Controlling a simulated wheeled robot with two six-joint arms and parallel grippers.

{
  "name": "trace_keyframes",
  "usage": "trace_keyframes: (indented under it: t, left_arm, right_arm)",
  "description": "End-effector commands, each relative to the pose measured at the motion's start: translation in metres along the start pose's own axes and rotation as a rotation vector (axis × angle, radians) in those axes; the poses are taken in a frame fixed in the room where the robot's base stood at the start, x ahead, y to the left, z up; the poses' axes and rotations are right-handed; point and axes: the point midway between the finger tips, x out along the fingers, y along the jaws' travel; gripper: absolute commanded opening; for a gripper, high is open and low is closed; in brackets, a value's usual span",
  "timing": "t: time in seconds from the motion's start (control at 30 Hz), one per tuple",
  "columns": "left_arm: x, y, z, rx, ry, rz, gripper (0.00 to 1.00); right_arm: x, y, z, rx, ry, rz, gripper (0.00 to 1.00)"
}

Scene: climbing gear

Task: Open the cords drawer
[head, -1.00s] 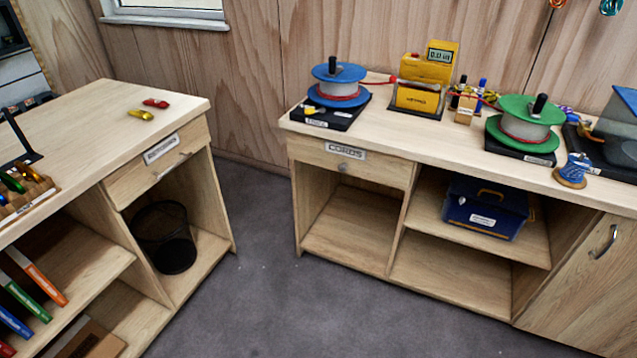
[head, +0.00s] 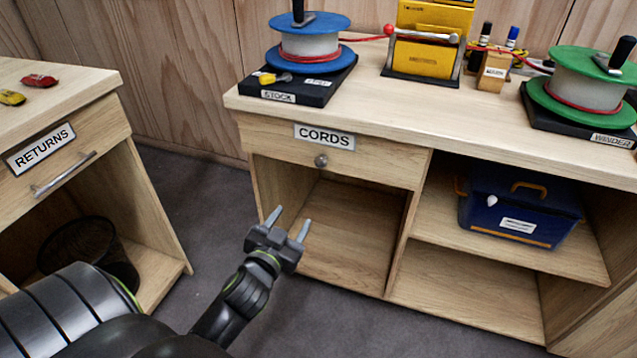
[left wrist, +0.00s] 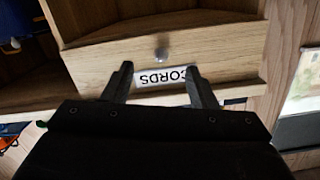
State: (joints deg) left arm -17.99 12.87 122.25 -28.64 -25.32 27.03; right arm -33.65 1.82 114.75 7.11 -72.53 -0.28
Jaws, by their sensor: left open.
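The cords drawer (head: 385,167) is a shut wooden drawer under the bench top, with a white CORDS label and a small round metal knob (head: 321,160). My left gripper (head: 288,222) is open and empty, below and in front of the drawer, apart from the knob. In the left wrist view the drawer (left wrist: 225,50) appears upside down, with its knob (left wrist: 161,54) beyond the open fingertips (left wrist: 158,80). The fingers partly cover the label. My right gripper is not in view.
A RETURNS drawer (head: 88,172) with a bar handle is at the left, above a black wire bin (head: 85,250). Reels and a yellow meter (head: 425,45) stand on the bench top (head: 400,105). A blue toolbox (head: 515,208) sits on the right shelf. The space under the cords drawer is empty.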

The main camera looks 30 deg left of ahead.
Motion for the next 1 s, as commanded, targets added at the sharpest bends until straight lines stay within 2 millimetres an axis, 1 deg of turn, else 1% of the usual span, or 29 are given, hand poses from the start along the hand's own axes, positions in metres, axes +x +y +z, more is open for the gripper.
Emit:
trace_keyframes:
  t: [0.03,0.1,0.2,0.27,0.37,0.47,1.0]
  left_arm:
    - [-0.003,0.0,-0.007,-0.005,0.035,-0.005,0.52]
    - [-0.006,-0.002,-0.02,-0.01,0.066,-0.01,0.52]
    - [-0.007,-0.003,-0.029,-0.013,0.089,-0.014,0.52]
    - [-0.004,-0.003,-0.032,-0.014,0.093,-0.015,0.52]
    - [0.007,-0.004,-0.033,-0.013,0.093,-0.014,0.52]
    - [0.024,-0.004,-0.035,-0.013,0.093,-0.014,0.52]
    - [0.131,-0.005,-0.043,-0.013,0.09,-0.015,0.52]
  right_arm:
    - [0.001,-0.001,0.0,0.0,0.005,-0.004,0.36]
    - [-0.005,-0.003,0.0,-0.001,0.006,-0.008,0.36]
    - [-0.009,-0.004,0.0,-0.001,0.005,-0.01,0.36]
    - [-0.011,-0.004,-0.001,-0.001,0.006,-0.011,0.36]
    - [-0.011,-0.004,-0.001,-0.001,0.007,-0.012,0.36]
    - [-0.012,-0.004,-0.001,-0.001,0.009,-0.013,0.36]
    - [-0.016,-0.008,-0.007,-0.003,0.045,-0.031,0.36]
